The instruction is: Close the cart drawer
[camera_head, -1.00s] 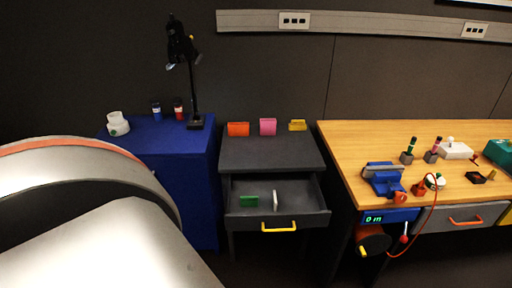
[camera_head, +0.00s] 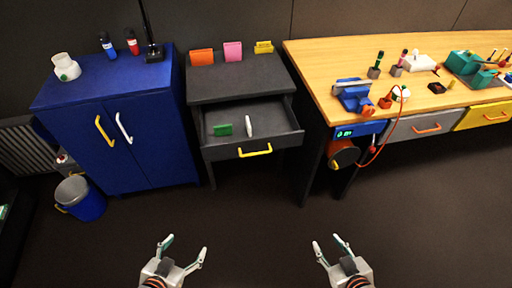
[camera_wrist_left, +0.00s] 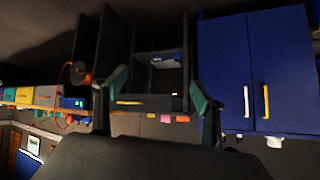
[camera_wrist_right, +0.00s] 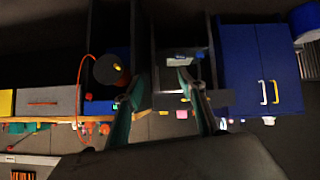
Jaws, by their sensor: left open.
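The dark grey cart (camera_head: 240,83) stands between the blue cabinet and the wooden workbench. Its drawer (camera_head: 272,108) is pulled out, with a yellow handle (camera_head: 255,150) on the front. A green item (camera_head: 222,130) and a white item (camera_head: 249,126) stand in the drawer. My left gripper (camera_head: 187,246) is open and empty, low in front of the cart and apart from it. My right gripper (camera_head: 328,243) is open and empty, to the right. The cart also shows upside down in the left wrist view (camera_wrist_left: 147,102), beyond the open fingers.
The blue cabinet (camera_head: 120,130) with yellow and white handles stands left, a blue bin (camera_head: 85,201) beside it. The floor before the cart is clear.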

